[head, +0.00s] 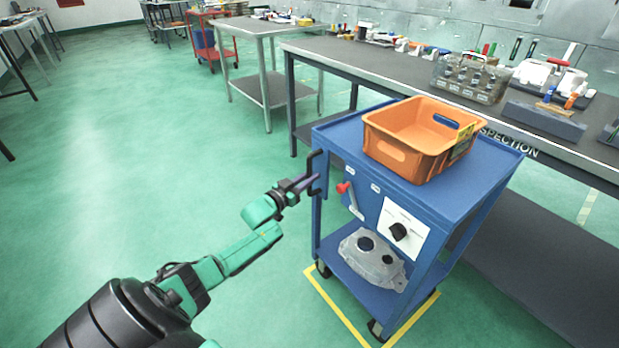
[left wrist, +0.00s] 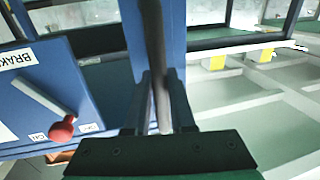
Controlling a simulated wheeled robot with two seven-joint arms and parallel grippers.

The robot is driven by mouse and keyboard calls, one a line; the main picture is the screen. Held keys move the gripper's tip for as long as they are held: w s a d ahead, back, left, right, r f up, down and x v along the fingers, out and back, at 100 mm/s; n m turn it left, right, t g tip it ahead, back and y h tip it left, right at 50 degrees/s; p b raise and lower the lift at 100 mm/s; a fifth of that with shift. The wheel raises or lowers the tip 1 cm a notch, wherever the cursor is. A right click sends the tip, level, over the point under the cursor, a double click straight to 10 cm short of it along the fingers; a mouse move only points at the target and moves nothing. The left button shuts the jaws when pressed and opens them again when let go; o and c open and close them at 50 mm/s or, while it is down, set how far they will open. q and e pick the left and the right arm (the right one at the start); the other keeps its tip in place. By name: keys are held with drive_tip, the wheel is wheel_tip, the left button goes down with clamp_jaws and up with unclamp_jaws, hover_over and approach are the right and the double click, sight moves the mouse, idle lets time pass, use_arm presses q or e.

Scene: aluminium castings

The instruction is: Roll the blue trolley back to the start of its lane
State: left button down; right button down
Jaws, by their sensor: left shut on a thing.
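The blue trolley (head: 468,188) stands beside the long inspection bench, with its near wheels by yellow floor tape (head: 341,312). My left gripper (head: 308,184) is shut on the trolley's black upright handle (head: 316,163) at its left corner. In the left wrist view the fingers (left wrist: 155,105) close around the dark handle bar (left wrist: 154,38). The brake lever with a red knob (head: 343,187) is on the trolley's front panel; the knob (left wrist: 61,131) also shows in the left wrist view beside a BRAKE label. My right gripper is not in view.
An orange crate (head: 400,155) sits on the trolley's top, and a grey casting (head: 371,259) lies on its lower shelf. The inspection bench (head: 345,55) runs close behind and right. A smaller table (head: 252,27) stands further back. The green floor to the left is clear.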

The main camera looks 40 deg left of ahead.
use_arm(q)
drive_tip(key=shift+a+r, duration=0.1)
drive_tip(key=shift+a, duration=0.15)
drive_tip(key=c, duration=0.9)
unclamp_jaws()
drive_tip(key=shift+o, duration=0.7)
drive_tip(key=shift+a, duration=0.1)
drive_tip(key=shift+s, duration=0.2)
drive_tip(key=s+a+p, duration=0.1)
drive_tip(key=s+p, duration=0.3)
drive_tip(key=s, duration=1)
drive_tip(key=shift+a, duration=0.15)
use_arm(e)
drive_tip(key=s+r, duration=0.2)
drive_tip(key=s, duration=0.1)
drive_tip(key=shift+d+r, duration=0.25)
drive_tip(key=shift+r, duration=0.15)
